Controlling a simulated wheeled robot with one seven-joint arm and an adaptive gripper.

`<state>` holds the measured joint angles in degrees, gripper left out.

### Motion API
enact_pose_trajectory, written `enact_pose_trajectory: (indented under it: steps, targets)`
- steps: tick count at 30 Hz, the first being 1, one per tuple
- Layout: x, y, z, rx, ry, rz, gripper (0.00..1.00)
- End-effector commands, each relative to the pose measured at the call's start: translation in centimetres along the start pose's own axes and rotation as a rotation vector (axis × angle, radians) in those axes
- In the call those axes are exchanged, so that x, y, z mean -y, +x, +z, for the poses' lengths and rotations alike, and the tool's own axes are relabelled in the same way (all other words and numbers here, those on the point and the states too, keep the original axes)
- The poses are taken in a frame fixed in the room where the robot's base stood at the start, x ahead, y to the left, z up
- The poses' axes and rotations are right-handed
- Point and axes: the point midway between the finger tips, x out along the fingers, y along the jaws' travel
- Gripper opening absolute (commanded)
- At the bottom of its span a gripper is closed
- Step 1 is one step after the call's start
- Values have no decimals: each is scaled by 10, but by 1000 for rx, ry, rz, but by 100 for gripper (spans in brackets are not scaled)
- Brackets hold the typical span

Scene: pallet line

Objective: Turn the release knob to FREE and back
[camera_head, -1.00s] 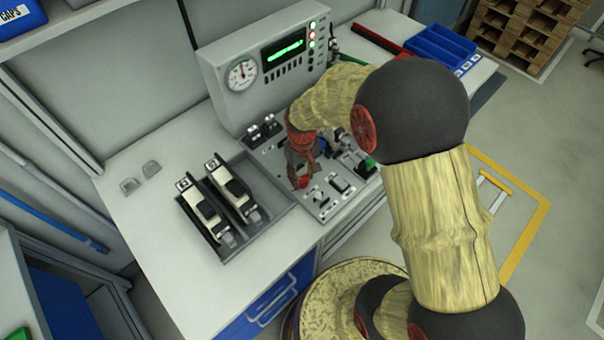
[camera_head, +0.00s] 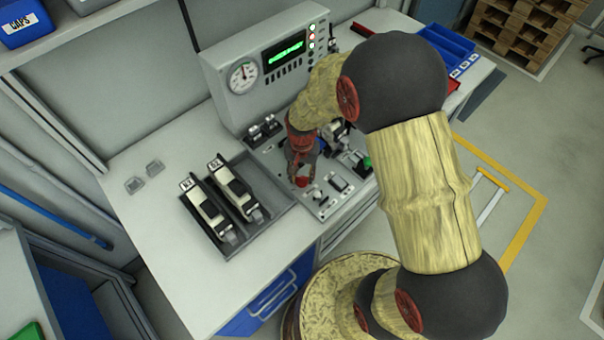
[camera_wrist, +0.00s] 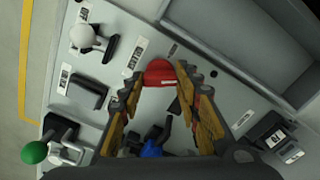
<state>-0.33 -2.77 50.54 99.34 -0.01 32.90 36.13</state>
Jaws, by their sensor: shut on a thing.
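A red knob (camera_wrist: 159,72) with a pale mark on its face sits on the grey control panel (camera_wrist: 225,100). In the wrist view my gripper (camera_wrist: 158,82) has its two fingertips on either side of the knob, shut on it. In the head view my gripper (camera_head: 302,168) reaches down to the panel, and the red knob (camera_head: 302,181) shows at its tips. The fingers partly hide the knob's sides. The labels around it are too small to read.
A console with a gauge (camera_head: 243,77) and a green display (camera_head: 284,50) stands behind the panel. A grey tray (camera_head: 273,213) with two clamp-like devices is to the left. A white ball lever (camera_wrist: 83,37), a green ball lever (camera_wrist: 35,152) and switches crowd the panel.

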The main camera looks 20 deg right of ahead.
Motion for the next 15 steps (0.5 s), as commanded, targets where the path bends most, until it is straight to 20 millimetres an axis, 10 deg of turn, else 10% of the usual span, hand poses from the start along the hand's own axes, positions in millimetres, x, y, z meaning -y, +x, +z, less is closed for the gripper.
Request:
enact_pose_trajectory:
  steps: [15]
  targets:
    - [0, 0, 0, 0, 47, 0, 8]
